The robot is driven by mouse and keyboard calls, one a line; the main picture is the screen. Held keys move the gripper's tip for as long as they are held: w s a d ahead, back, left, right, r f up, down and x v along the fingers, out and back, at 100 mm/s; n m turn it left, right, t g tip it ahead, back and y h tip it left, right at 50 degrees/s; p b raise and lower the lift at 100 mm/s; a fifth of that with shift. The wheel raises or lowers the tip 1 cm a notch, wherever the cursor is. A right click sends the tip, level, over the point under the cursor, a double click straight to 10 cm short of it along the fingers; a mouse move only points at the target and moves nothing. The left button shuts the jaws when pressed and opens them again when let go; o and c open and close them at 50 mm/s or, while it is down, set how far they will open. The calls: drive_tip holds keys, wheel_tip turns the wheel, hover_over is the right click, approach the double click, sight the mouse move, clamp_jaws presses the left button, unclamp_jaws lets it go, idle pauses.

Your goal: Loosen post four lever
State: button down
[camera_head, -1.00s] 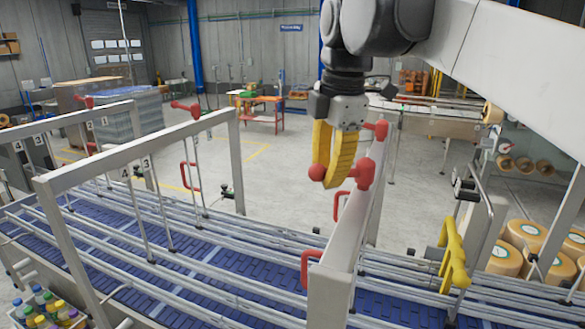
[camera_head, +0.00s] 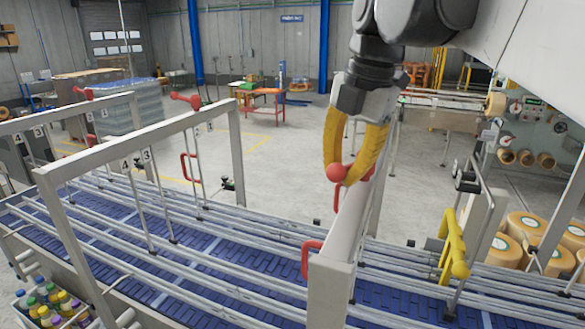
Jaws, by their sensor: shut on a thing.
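A red lever with a round knob (camera_head: 337,173) sits on the top rail of the nearest grey frame (camera_head: 338,225). My gripper (camera_head: 346,174), with yellow fingers, reaches down from above and is shut on this lever. The fingers cover part of its arm and hub. No number shows on this frame, so I cannot tell which post the lever belongs to.
A blue conveyor (camera_head: 205,283) with steel guide rails runs beneath the frames. Red handles (camera_head: 311,258) stick out at the sides. A yellow handle (camera_head: 453,250) stands to the right. A crate of bottles (camera_head: 50,308) is at lower left.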

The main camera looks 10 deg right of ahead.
drive_tip(key=shift+a+r, duration=0.1)
drive_tip(key=c, duration=1.7)
unclamp_jaws()
drive_tip(key=o, duration=0.3)
drive_tip(key=shift+s, duration=0.15)
drive_tip(key=shift+s+a, duration=0.15)
drive_tip(key=shift+a, duration=0.05)
drive_tip(key=shift+w+d+r, duration=0.1)
drive_tip(key=shift+w+d, duration=0.1)
drive_tip(key=r, duration=0.4)
drive_tip(key=s+r, duration=0.1)
drive_tip(key=r, duration=0.2)
drive_tip(key=s+d+r, duration=0.1)
drive_tip(key=r, duration=0.3)
drive_tip(key=shift+s+r, duration=0.15)
drive_tip(key=shift+r, duration=0.15)
